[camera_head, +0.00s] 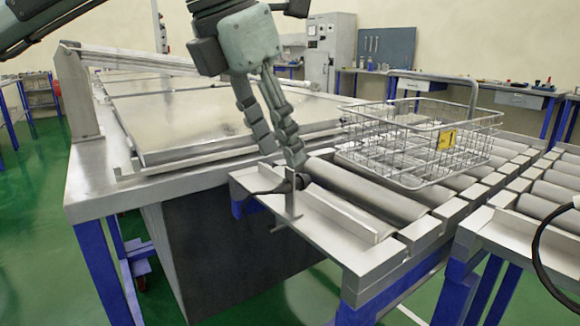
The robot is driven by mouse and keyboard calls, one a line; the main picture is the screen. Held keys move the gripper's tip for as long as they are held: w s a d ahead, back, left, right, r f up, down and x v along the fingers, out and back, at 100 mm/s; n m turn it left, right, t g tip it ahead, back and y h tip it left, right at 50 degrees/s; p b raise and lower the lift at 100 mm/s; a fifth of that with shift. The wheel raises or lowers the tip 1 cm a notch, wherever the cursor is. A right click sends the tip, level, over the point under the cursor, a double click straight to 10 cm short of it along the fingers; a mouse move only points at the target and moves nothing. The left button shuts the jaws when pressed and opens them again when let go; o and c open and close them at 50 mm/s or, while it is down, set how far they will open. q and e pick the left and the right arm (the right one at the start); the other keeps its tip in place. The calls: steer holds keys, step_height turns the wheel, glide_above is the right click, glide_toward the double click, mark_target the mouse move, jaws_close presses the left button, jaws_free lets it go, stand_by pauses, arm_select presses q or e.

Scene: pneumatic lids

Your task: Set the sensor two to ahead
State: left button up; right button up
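My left gripper (281,152) comes down from the top of the head view. Its two fingers are spread, with a gap between the tips. A small dark device (283,184), which looks like the sensor, sits on an upright metal bracket (290,208) at the near-left corner of the roller conveyor. A black cable runs from it to the left. The right fingertip is close above the device and partly overlaps it in view. I cannot tell whether they touch, or which way the sensor is set. My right gripper is not in view.
A wire basket (425,150) with a yellow tag stands on the conveyor rollers (370,190), right of the gripper. A large metal table with flat lids (190,120) lies to the left. A second conveyor (510,225) is at the right, and a black cable curves at the right edge.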

mark_target(288, 172)
arm_select(q)
steer(key=x, duration=0.6)
steer(key=shift+c, duration=0.6)
jaws_close()
